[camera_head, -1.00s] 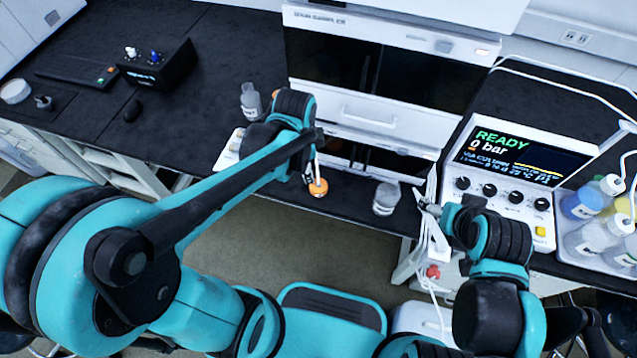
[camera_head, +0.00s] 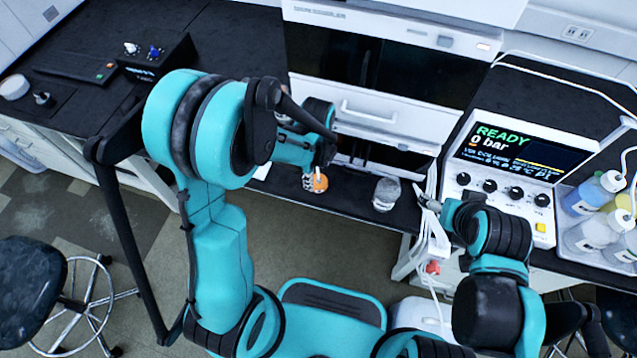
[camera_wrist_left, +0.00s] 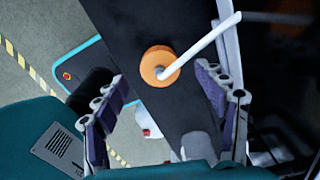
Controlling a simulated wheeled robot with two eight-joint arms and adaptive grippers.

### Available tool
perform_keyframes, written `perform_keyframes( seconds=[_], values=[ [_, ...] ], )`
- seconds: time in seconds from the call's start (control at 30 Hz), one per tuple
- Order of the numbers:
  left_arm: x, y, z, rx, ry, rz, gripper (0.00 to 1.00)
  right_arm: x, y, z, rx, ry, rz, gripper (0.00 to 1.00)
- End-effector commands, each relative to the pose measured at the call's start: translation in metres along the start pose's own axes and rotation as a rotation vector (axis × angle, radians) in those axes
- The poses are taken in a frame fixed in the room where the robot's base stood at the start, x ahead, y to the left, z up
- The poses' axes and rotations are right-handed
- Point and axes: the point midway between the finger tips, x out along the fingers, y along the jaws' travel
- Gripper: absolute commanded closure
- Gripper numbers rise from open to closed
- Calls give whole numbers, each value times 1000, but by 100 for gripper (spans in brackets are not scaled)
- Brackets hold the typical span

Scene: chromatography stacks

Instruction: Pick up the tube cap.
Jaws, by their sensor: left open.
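The tube cap (camera_head: 319,184) is orange and sits near the front edge of the black bench, left of a clear jar. In the left wrist view the orange cap (camera_wrist_left: 155,62) shows with a white tube running from it to the upper right. My left gripper (camera_wrist_left: 163,88) is open, with one padded finger on each side and the cap ahead between them, slightly beyond the fingertips. Nothing is held in it. In the head view the left arm partly hides this gripper. My right gripper (camera_head: 430,203) is by white cables; its fingers are too small to judge.
A clear jar (camera_head: 386,193) stands right of the cap. The white instrument stack (camera_head: 385,117) rises behind. A pump with a READY display (camera_head: 510,165) and a tray of bottles (camera_head: 597,240) are at the right. A stool (camera_head: 35,290) stands at the lower left.

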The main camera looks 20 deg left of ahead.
Motion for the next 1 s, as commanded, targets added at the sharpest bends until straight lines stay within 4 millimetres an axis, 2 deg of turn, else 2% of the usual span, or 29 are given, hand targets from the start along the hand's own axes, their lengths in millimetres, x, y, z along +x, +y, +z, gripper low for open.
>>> perform_keyframes(
  seconds=[0.03,0.17,0.4,0.43,0.63,1.0],
  values=[
    [13,1,-3,1,0,0,29,8,0,6,0,0,0,21],
    [31,1,-3,-1,0,0,29,14,0,10,0,0,0,21],
    [32,1,-3,-2,0,0,29,13,0,10,0,0,0,21],
    [32,1,-3,-2,0,0,31,13,0,10,0,0,0,21],
    [32,1,-3,-2,0,0,83,13,0,10,0,0,0,21],
    [32,1,-3,-2,0,0,84,13,0,9,0,0,0,21]
  ],
)
